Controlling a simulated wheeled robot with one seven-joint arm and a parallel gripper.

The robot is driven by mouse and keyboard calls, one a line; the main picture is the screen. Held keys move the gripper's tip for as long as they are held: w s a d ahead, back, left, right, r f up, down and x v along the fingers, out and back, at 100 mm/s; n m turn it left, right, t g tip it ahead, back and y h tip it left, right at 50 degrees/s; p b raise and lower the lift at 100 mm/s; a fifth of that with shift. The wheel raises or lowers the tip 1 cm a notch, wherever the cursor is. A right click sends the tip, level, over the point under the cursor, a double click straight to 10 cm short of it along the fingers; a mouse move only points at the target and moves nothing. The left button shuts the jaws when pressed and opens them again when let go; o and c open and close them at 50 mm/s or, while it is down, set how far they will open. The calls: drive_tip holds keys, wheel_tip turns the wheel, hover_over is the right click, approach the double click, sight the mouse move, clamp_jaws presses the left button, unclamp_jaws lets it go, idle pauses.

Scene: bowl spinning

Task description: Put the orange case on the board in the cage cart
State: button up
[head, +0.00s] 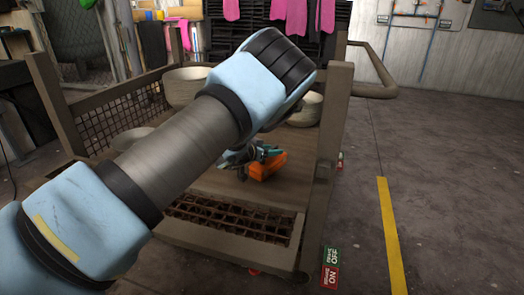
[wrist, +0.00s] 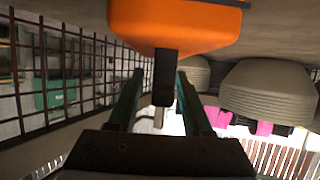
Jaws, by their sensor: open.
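The orange case (head: 266,167) sits on the wooden board (head: 205,187) inside the cage cart (head: 333,130). In the wrist view the orange case (wrist: 175,28) fills the top middle, with a dark block-shaped part projecting from it between my fingers. My gripper (head: 242,156) is low over the board, right beside the case. Its two teal fingers stand apart on either side of the dark part, with gaps visible in the wrist view (wrist: 158,82). My forearm hides part of the board and cart in the head view.
Pale stacked bowls (head: 185,86) stand at the back of the board, with more at the right (head: 308,108). A stack also shows in the wrist view (wrist: 268,95). Mesh (head: 105,110) closes the cart's left side. Open floor (head: 440,190) lies to the right.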

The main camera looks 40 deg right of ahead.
drive_tip(key=p+v, duration=0.2)
drive_tip(key=v, duration=0.9)
drive_tip(key=shift+a, duration=0.1)
drive_tip(key=w+a+r+n+t+y, duration=0.25)
drive_tip(key=w+a, duration=0.25)
drive_tip(key=a, duration=0.3)
drive_tip(key=w+a+r+n+t+y, duration=0.1)
drive_tip(key=w+a+n+y, duration=0.2)
drive_tip(key=w+a, duration=0.35)
drive_tip(key=w+a+r+n+t+y, duration=0.2)
drive_tip(key=w+a+n, duration=0.15)
drive_tip(key=a, duration=0.65)
drive_tip(key=s+a+r+n+g+y, duration=0.1)
drive_tip(key=s+a+n+y, duration=0.15)
drive_tip(key=a, duration=0.55)
drive_tip(key=s+a+r+n+g+y, duration=0.1)
drive_tip(key=s+a+y, duration=0.15)
drive_tip(key=a, duration=0.65)
drive_tip(key=s+a+r+n+g, duration=0.2)
drive_tip(key=s+a, duration=0.6)
drive_tip(key=s, duration=0.5)
drive_tip(key=shift+a+r+g, duration=0.4)
drive_tip(key=shift+r+g, duration=0.35)
drive_tip(key=shift+g, duration=0.4)
